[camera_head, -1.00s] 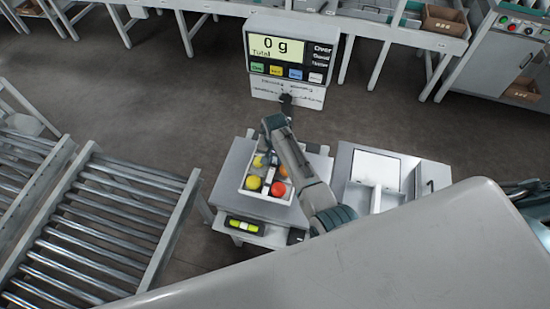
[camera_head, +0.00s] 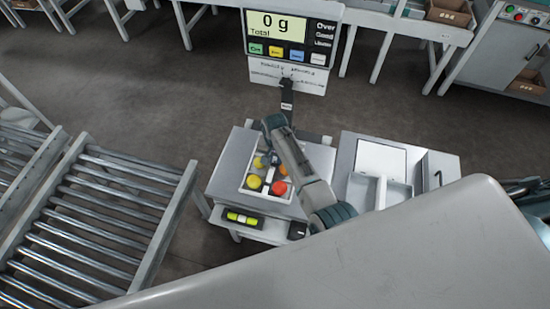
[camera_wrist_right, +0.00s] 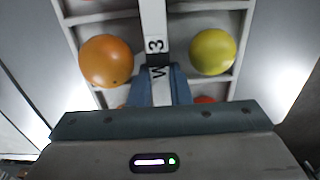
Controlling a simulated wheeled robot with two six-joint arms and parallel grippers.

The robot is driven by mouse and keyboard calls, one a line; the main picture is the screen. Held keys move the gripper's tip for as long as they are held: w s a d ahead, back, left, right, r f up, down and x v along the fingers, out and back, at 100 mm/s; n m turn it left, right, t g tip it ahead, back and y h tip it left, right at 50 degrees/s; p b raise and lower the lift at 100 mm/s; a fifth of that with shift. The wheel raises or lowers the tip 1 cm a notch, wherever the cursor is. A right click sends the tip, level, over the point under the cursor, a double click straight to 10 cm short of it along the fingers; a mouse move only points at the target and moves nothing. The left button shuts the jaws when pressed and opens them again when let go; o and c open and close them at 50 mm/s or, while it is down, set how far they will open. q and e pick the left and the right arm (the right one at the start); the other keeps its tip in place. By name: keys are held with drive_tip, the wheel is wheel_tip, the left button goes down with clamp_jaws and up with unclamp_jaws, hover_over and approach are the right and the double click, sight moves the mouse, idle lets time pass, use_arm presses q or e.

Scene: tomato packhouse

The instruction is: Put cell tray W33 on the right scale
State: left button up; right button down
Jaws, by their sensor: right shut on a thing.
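The cell tray (camera_head: 242,187) is pale, with yellow, orange and red tomatoes in its cells. It is over the grey plate (camera_head: 232,160) of a scale with a yellow-green level at its front; I cannot tell whether it touches the plate. My right gripper (camera_head: 262,160) comes down over the tray. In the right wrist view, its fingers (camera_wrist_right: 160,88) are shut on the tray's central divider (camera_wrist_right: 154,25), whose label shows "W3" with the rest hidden. An orange tomato (camera_wrist_right: 106,61) and a yellow one (camera_wrist_right: 213,52) flank it. My left gripper is not in view.
A display (camera_head: 291,38) on a post behind the plate reads 0 g. A pale unit (camera_head: 350,160) with an open white compartment stands to the right. A roller conveyor (camera_head: 100,215) lies to the left. Benches with cartons (camera_head: 450,12) line the back. Bare floor lies between.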

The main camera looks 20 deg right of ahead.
drive_tip(key=shift+f, duration=0.2)
idle(0.6)
drive_tip(key=c, duration=1.3)
unclamp_jaws()
drive_tip(key=shift+c, duration=1.4)
wheel_tip(320, 180, up, 7)
drive_tip(key=p, duration=0.7)
drive_tip(key=shift+p, duration=0.35)
